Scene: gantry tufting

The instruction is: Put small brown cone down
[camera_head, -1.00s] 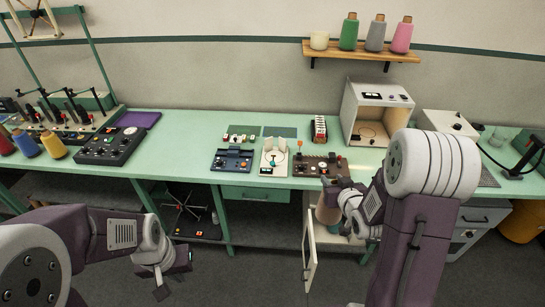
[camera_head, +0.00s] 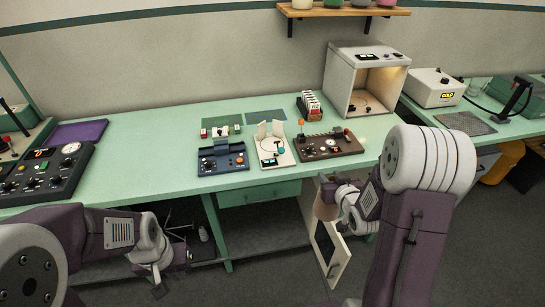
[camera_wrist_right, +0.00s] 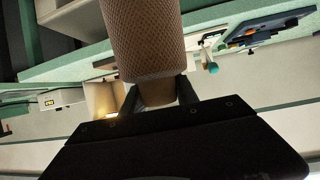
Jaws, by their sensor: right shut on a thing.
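My right gripper (camera_head: 341,193) is shut on a small brown cone (camera_head: 325,203). It holds the cone in the air in front of the bench's front edge, near an open cabinet door. In the right wrist view the brown cone (camera_wrist_right: 146,40) fills the upper middle, with its textured side towards the camera and its narrower end between the two dark fingers (camera_wrist_right: 160,92). My left gripper (camera_head: 160,280) hangs low in front of the bench at the left, away from the cone. Whether its jaws are open is too small to tell.
The green bench (camera_head: 150,150) carries a blue device (camera_head: 222,158), a white scale (camera_head: 272,148), a brown control box (camera_head: 328,145) and a lit white booth (camera_head: 340,70). The open cabinet door (camera_head: 330,255) stands below the cone. Bare bench top lies left of the blue device.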

